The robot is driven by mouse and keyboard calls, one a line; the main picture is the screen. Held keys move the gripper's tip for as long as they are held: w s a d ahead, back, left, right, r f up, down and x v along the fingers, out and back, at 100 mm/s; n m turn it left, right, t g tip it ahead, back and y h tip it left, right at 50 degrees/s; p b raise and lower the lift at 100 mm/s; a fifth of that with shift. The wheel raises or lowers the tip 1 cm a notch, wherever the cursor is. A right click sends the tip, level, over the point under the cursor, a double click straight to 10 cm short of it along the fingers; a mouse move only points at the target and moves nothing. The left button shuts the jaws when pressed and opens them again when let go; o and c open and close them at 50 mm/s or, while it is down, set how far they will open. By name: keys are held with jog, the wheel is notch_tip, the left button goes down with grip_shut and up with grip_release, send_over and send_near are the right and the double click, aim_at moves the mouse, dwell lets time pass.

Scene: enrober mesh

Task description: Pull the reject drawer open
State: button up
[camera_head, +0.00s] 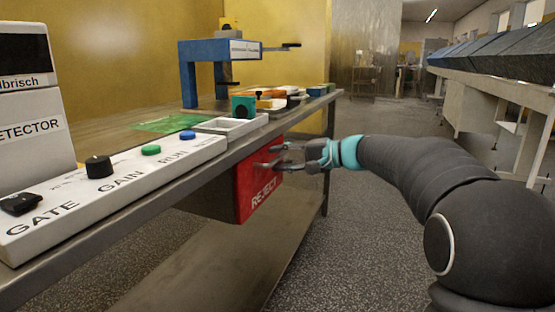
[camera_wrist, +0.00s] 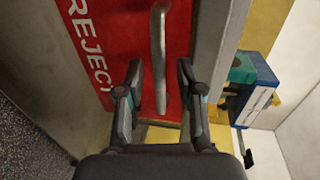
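The reject drawer has a red front (camera_head: 262,192) marked REJECT and sits under the edge of the steel table. Its red front also fills the upper middle of the wrist view (camera_wrist: 104,50). A grey bar handle (camera_wrist: 159,45) stands on that front. My gripper (camera_head: 267,157) is at the drawer front, reaching in from the right in the head view. In the wrist view my gripper (camera_wrist: 160,72) has its two fingers apart, one on each side of the handle, with gaps visible on both sides. In the head view the fingers partly hide the handle.
The steel table (camera_head: 235,149) runs above the drawer. On it are a white control panel (camera_head: 120,180) with a knob and buttons, a white tray (camera_head: 231,126) and a blue frame (camera_head: 188,75). The speckled floor (camera_head: 345,235) in front of the drawer is clear apart from my arm.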

jog(key=shift+w+a+f, duration=0.15)
jog(key=shift+w+a, duration=0.05)
jog(key=shift+a, duration=0.35)
grip_shut()
